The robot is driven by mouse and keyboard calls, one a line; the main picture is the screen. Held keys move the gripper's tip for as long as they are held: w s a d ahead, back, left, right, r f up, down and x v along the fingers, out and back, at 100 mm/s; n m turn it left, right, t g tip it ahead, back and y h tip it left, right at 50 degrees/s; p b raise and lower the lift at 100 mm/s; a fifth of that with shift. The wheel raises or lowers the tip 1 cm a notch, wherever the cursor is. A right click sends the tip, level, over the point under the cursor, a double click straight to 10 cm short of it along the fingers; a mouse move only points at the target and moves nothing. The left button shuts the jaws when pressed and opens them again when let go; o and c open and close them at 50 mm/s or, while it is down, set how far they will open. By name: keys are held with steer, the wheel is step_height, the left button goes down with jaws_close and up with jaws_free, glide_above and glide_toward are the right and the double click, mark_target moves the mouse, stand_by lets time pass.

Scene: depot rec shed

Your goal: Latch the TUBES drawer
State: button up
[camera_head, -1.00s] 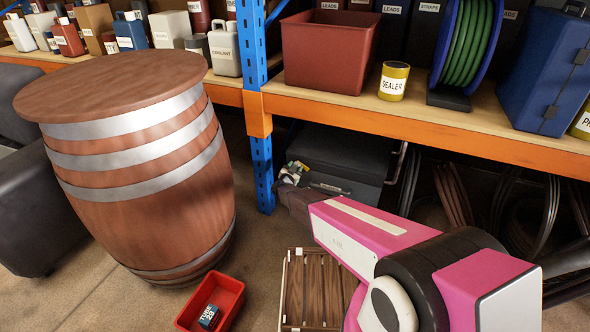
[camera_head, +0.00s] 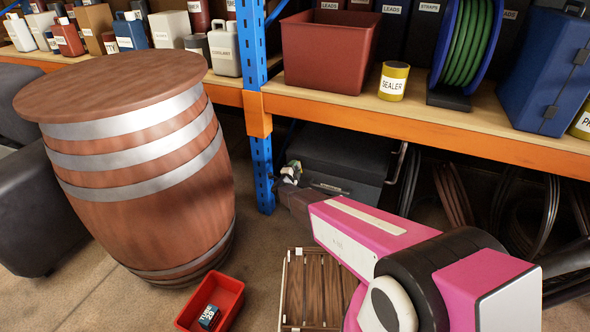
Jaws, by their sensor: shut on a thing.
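A dark grey chest (camera_head: 345,158) stands under the orange-edged shelf, behind my arm. A silver handle bar (camera_head: 330,187) shows low on its front. No TUBES label is readable, and my arm hides part of the front, so I cannot tell how far any drawer stands out. My gripper (camera_head: 290,172) is at the chest's left front corner, beside the blue post. It is shut on a small part there, too small and partly hidden to make out; white and green bits show around the fingers.
A blue rack post (camera_head: 262,175) stands close left of my gripper. A large barrel (camera_head: 140,190) fills the left. A red bin (camera_head: 236,290) holding a small labelled tube box (camera_head: 209,317) and a wooden slatted crate (camera_head: 318,285) are on the floor. Hoses hang at right.

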steer(key=shift+m, duration=1.1)
steer(key=o, duration=0.9)
steer(key=v, duration=1)
steer(key=shift+s+a, duration=0.15)
steer(key=shift+s, duration=0.25)
